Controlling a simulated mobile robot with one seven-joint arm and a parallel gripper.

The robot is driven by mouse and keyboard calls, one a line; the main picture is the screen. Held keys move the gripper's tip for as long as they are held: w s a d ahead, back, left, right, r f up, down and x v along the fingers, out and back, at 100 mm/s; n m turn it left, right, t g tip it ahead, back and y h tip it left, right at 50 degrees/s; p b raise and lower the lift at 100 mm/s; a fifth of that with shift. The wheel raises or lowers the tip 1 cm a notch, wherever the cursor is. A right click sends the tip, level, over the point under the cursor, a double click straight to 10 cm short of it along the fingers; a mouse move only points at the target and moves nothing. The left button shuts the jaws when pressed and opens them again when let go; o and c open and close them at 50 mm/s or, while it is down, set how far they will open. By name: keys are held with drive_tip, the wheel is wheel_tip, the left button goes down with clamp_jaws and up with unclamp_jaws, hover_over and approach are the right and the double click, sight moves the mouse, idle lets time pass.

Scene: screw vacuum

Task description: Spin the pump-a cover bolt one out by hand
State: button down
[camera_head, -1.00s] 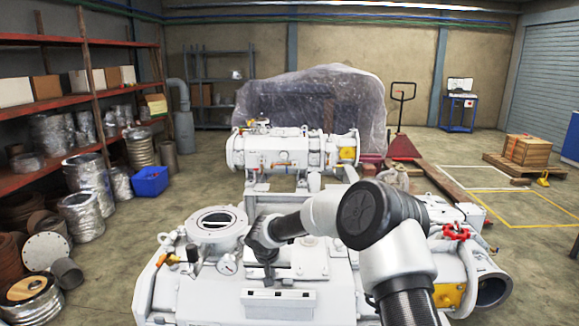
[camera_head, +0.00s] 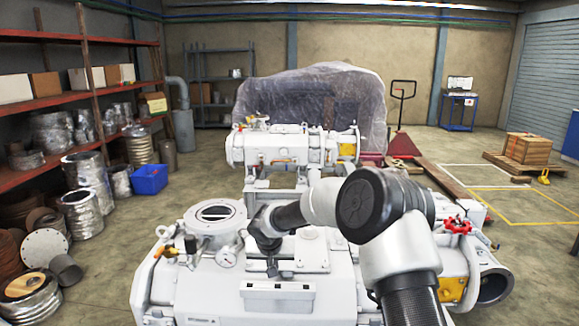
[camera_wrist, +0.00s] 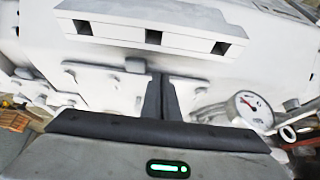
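The white pump (camera_head: 190,295) fills the lower middle of the head view. On its top, a pale flange plate (camera_wrist: 105,85) with small raised bolt heads shows in the wrist view. One bolt head (camera_wrist: 135,65) stands just left of my fingertips; I cannot tell which is the cover bolt one. My gripper (camera_wrist: 162,76) points at the plate area, its two dark fingers together. No bolt shows between the fingertips; whatever lies right at or beyond them is hidden. In the head view my gripper (camera_head: 271,268) is over the pump top, partly covered by my own wrist.
A round gauge (camera_wrist: 253,110) stands right of my fingers in the wrist view. A slotted white block (camera_wrist: 150,30) lies beyond the plate. A round port (camera_head: 215,215) and a red valve handle (camera_head: 458,226) rise from the pump. A second pump (camera_head: 290,147) stands behind.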

drive_tip(key=shift+w+d+b, duration=0.1)
drive_tip(key=shift+d+b, duration=0.25)
drive_tip(key=shift+b, duration=0.5)
drive_tip(key=shift+s, duration=0.4)
wheel_tip(320, 180, up, 6)
drive_tip(key=p, duration=0.3)
drive_tip(key=shift+a, duration=0.1)
